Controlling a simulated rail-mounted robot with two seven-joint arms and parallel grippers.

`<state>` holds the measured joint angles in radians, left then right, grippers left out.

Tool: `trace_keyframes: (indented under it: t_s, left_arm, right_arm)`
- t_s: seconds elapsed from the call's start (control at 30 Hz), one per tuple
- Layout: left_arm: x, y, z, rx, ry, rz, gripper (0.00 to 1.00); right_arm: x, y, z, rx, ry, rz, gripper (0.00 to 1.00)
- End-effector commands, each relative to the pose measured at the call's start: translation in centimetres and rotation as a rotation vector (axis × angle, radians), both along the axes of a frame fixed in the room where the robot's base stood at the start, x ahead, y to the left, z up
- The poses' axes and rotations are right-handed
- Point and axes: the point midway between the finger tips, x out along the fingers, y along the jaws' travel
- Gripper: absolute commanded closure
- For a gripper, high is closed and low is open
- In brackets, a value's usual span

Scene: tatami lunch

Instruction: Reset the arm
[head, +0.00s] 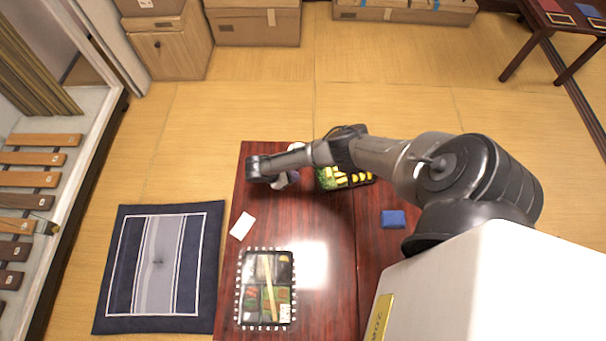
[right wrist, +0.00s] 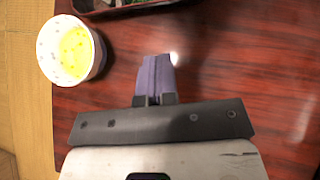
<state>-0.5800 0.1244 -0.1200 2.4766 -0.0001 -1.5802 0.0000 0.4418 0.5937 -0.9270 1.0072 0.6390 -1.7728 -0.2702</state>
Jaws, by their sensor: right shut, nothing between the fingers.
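My right arm reaches in from the right over the dark red table (head: 315,265) in the head view. Its right gripper (head: 284,180) hangs over the table's far left part, partly hidden by my wrist. In the right wrist view the purple-grey fingers of the right gripper (right wrist: 157,65) are together, with nothing between them. They are apart from the white cup and the dark tray ahead of them. My left gripper is not in view.
A white cup (right wrist: 47,42) with yellow contents stands near the table edge. A tray of food (head: 332,182) lies beyond my arm. A lunch box (head: 239,290), a white card (head: 242,226) and a blue cloth (head: 394,219) lie on the table. A dark cushion (head: 118,290) is on the floor.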

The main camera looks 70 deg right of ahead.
Motion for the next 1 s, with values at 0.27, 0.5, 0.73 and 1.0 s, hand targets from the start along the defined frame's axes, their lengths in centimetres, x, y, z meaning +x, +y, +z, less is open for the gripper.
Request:
trace_keyframes:
  t_s: [0.27, 0.5, 0.73, 1.0]
  left_arm:
    - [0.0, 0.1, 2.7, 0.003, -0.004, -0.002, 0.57]
    - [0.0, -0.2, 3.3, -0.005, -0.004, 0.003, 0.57]
    - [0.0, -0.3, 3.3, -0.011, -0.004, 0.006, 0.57]
    - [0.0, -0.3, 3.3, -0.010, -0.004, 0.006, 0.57]
  right_arm:
    - [2.7, 2.0, 3.7, 0.001, -0.002, 0.000, 1.00]
    - [3.8, 2.7, 4.9, -0.001, 0.000, 0.001, 1.00]
    - [4.0, 2.8, 5.0, -0.001, 0.000, 0.001, 1.00]
    - [4.6, 2.6, 4.7, -0.055, -0.079, -0.043, 1.00]
